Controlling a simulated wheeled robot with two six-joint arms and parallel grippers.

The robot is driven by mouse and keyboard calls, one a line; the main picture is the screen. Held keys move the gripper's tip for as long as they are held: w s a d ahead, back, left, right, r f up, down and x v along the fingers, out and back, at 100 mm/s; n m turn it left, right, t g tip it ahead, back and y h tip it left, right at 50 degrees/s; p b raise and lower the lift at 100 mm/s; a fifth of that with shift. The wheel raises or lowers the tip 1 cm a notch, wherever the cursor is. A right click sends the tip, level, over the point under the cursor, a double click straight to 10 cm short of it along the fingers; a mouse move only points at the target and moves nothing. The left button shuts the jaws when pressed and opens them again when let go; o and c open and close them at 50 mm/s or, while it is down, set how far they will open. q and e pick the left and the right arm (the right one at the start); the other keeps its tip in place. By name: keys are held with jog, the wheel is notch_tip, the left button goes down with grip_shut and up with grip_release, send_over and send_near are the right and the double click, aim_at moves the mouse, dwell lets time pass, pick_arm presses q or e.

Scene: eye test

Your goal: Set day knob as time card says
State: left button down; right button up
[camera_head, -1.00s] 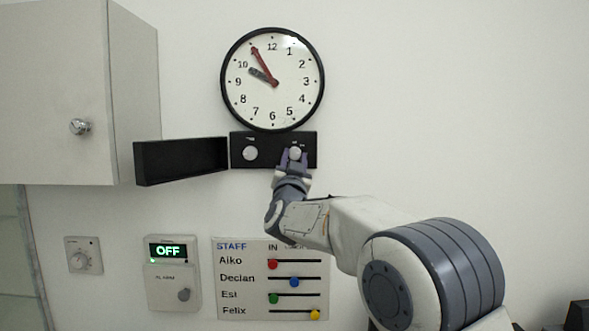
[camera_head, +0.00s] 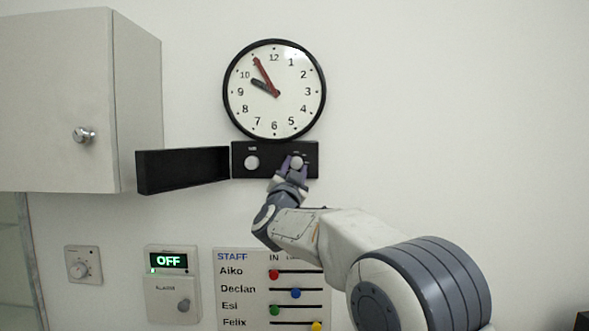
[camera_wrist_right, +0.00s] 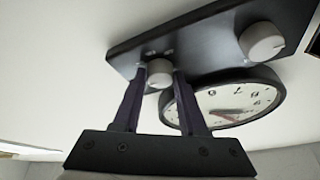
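A black panel (camera_head: 274,146) under the wall clock has two round pale knobs side by side, the left knob (camera_head: 251,162) and the right knob (camera_head: 297,163). The labels are too small to read, so I cannot tell which is the day knob. My right gripper (camera_head: 296,165) is at the right knob. In the right wrist view its fingers (camera_wrist_right: 160,78) lie close on both sides of the right knob (camera_wrist_right: 159,72), seemingly shut on it. The left knob (camera_wrist_right: 262,41) is free. I see no time card. My left gripper is out of view.
The clock (camera_head: 274,60) hangs just above. Lower down are a dial (camera_head: 83,265), an alarm box (camera_head: 172,290) reading OFF, and a staff slider board (camera_head: 240,292). The wall at right is bare.

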jog(key=o, duration=0.4)
jog(key=shift+c, duration=0.2)
jog(key=shift+s+f, duration=0.1)
jog(key=b+v, duration=0.5)
jog(key=v, duration=0.5)
jog(key=shift+b, duration=0.4)
jog(key=shift+s, duration=0.1)
